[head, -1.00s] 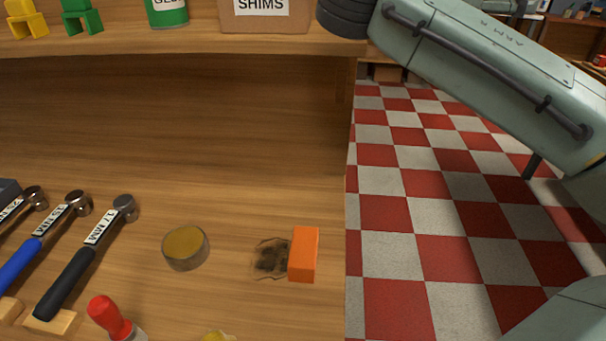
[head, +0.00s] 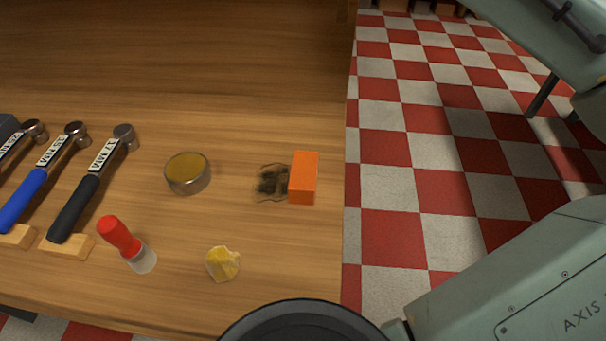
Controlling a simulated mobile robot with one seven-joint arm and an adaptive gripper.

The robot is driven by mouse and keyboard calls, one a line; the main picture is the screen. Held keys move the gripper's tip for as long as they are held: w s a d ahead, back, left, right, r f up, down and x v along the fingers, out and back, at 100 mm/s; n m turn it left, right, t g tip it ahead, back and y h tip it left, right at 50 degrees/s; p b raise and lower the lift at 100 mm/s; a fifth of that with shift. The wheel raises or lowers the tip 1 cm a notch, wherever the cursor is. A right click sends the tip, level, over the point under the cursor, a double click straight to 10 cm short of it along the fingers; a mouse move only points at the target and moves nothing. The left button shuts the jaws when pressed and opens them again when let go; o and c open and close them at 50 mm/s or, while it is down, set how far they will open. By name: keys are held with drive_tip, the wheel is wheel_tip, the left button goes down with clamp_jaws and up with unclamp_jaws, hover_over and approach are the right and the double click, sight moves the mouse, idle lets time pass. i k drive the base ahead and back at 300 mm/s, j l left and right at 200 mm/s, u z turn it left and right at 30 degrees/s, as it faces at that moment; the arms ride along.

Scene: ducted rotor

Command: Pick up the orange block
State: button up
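The orange block (head: 304,178) lies on the wooden bench top (head: 230,120), close to its right edge. My gripper's fingers are not in the head view. Parts of my own arm show at the right and at the bottom centre, apart from the block.
Right of the bench edge is a red and white checkered floor (head: 400,150).

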sight(301, 188)
drive_tip(key=k, duration=1.5)
